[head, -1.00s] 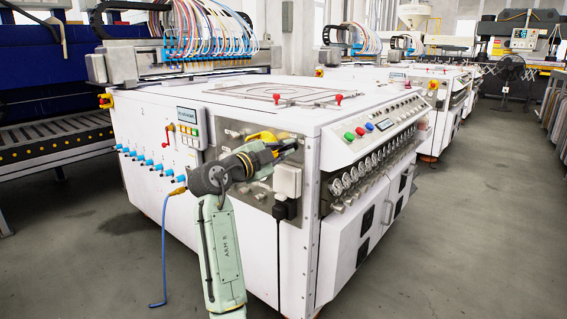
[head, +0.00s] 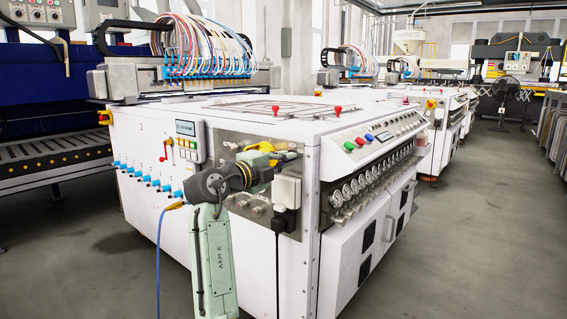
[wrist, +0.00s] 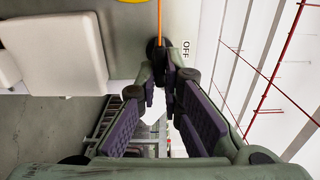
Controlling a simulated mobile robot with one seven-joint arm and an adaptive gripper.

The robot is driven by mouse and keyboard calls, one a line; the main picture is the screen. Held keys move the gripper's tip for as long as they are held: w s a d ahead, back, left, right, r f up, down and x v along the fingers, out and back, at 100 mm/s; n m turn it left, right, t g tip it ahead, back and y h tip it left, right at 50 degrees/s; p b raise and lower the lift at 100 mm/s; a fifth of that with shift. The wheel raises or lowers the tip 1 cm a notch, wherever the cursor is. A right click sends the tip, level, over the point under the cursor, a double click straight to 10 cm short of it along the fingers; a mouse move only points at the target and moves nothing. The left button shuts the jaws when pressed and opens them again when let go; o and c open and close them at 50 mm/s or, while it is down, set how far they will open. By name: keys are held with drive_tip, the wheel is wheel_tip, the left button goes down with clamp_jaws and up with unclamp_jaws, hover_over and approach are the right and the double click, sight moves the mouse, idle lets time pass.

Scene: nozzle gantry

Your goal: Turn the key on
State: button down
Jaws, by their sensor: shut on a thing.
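The key is a small dark piece (wrist: 155,48) on the panel at the top middle of the wrist view. A thin orange strip runs up from it, and a label reading OFF (wrist: 186,49) is just to its right. My gripper (wrist: 164,72) has its fingertips closed together at the key and is shut on it; the tips hide much of the key. In the head view my gripper (head: 287,155) is at the metal side panel (head: 238,203) of the white machine, near its front corner. The key itself cannot be made out there.
A pale box (wrist: 65,40) sticks out from the panel left of my fingers; it also shows in the head view (head: 288,191), below my gripper. A yellow part (head: 290,143) is close by. Grey floor (head: 440,260) is open to the right.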

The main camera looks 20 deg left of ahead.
idle(0.3)
drive_tip(key=c, duration=1.7)
unclamp_jaws()
drive_tip(key=v, duration=1.2)
